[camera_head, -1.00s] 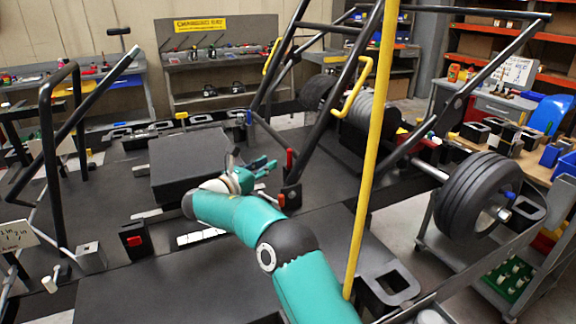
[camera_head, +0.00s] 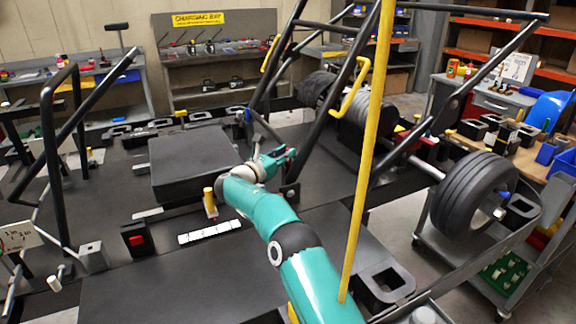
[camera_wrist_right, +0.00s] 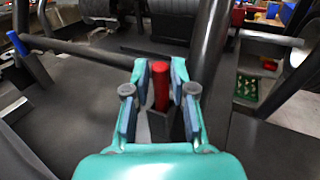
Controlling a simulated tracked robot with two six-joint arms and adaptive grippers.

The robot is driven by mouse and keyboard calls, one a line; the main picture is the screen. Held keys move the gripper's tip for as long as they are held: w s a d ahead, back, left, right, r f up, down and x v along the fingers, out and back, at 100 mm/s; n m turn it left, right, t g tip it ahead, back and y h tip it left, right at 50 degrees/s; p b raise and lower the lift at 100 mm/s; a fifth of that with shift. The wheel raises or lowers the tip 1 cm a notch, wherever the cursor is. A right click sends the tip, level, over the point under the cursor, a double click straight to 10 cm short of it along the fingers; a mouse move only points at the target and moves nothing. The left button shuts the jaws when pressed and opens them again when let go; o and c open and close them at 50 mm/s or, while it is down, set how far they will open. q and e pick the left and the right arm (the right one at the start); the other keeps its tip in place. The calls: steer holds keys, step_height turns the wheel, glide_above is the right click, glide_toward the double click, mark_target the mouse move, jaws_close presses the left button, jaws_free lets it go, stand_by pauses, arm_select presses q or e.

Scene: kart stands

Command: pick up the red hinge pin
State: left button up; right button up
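The red hinge pin (camera_wrist_right: 161,88) stands upright in a dark block (camera_wrist_right: 176,126) in the right wrist view. It is between the two fingers of my right gripper (camera_wrist_right: 160,80), which stand apart with the pin in the gap. I see no clear contact on either side. In the head view the right gripper (camera_head: 280,156) is beside the foot of the black frame. The red pin's top (camera_head: 291,152) shows just at its fingertips, and the rest is hidden. My left gripper is not in view.
A yellow post (camera_head: 368,150) rises in front of my right arm, and black frame tubes (camera_head: 318,105) slant up behind the gripper. A dark box (camera_head: 190,160) lies left of it. A tyre (camera_head: 470,190) is on the right. A yellow-topped peg (camera_head: 209,200) stands near my forearm.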

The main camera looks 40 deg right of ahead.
jaws_close()
steer(key=shift+r, duration=0.1)
